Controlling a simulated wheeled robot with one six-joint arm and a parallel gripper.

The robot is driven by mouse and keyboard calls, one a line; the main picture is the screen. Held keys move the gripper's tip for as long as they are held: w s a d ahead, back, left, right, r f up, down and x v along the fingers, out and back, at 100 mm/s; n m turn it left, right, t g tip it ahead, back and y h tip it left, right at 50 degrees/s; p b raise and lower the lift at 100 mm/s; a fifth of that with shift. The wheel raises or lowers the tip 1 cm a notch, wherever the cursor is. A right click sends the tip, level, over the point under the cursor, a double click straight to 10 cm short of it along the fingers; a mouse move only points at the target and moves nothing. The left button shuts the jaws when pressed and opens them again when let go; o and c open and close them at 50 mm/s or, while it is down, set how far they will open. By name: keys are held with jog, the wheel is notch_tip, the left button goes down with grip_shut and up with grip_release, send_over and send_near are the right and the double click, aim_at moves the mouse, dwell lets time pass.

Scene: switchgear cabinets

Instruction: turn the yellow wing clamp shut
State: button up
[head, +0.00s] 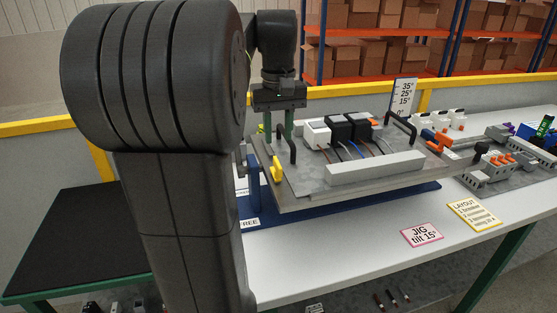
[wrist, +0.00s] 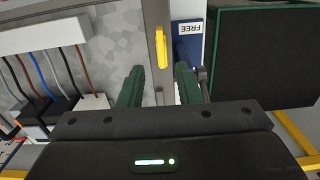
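The yellow wing clamp (head: 277,169) is at the left edge of the tilted grey jig plate (head: 305,187). In the wrist view the yellow wing (wrist: 160,47) lies lengthwise along the plate's edge strip, just beyond the gap between my fingertips. My gripper (head: 278,136) points down above the plate's left end, behind and above the clamp in the head view. In the wrist view my gripper's (wrist: 160,70) two green fingers stand well apart with nothing between them. No contact with the clamp shows.
A black handle (head: 285,147) stands close to the fingers; another (head: 401,128) is at the plate's far side. Wired modules (head: 340,130) and a light grey bar (head: 375,168) sit on the plate. A "FREE" label (wrist: 190,28) lies beside it. A black-topped table (head: 75,240) stands left.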

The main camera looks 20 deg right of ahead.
aim_at(278, 162)
notch_tip(278, 162, down, 8)
jog(key=shift+a+r, duration=0.1)
jog(key=shift+r, duration=0.1)
grip_shut()
